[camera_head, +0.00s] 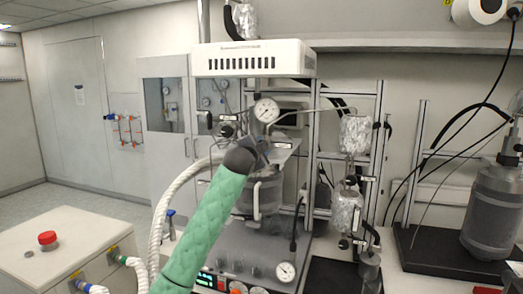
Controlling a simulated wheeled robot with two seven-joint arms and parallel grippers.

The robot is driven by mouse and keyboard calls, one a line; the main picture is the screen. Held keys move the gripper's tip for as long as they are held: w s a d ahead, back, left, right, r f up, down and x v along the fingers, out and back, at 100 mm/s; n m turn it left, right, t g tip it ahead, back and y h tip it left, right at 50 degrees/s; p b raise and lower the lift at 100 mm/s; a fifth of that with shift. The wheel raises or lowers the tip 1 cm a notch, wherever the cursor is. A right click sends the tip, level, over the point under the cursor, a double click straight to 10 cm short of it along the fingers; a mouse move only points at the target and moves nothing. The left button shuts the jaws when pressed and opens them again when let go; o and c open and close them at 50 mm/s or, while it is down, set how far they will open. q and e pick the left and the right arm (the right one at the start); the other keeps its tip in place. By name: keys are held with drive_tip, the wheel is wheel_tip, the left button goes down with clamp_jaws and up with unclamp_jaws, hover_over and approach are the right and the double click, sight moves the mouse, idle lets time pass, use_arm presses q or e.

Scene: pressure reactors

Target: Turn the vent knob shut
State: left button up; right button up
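One arm of mine, in a green sleeve, reaches up from the lower left of the middle to the pressure reactor (262,190). I take it as my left arm. Its dark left gripper (262,147) is at the reactor head, just below a round pressure gauge (266,110). The fingers are small and dark against the fittings, so I cannot tell whether they are open or shut, or touch anything. A dark round knob or valve (227,130) is left of the gripper, below a small label. I cannot tell which fitting is the vent knob; the arm hides part of the head. My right gripper is not in view.
A white slotted housing (254,59) hangs above the reactor. Metal frame posts and foil-wrapped vessels (355,134) stand to the right. A thick white hose (163,205) runs beside the arm. A bench with a red button (47,238) is at left, a grey vessel (493,212) at far right.

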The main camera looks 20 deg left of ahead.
use_arm(q)
drive_tip(key=m, duration=0.3)
drive_tip(key=shift+m, duration=0.3)
drive_tip(key=shift+m+p, duration=0.35)
drive_tip(key=shift+m, duration=1.75)
drive_tip(key=shift+d+f, duration=0.1)
drive_tip(key=shift+f, duration=0.1)
drive_tip(key=o, duration=1)
drive_tip(key=shift+c, duration=0.2)
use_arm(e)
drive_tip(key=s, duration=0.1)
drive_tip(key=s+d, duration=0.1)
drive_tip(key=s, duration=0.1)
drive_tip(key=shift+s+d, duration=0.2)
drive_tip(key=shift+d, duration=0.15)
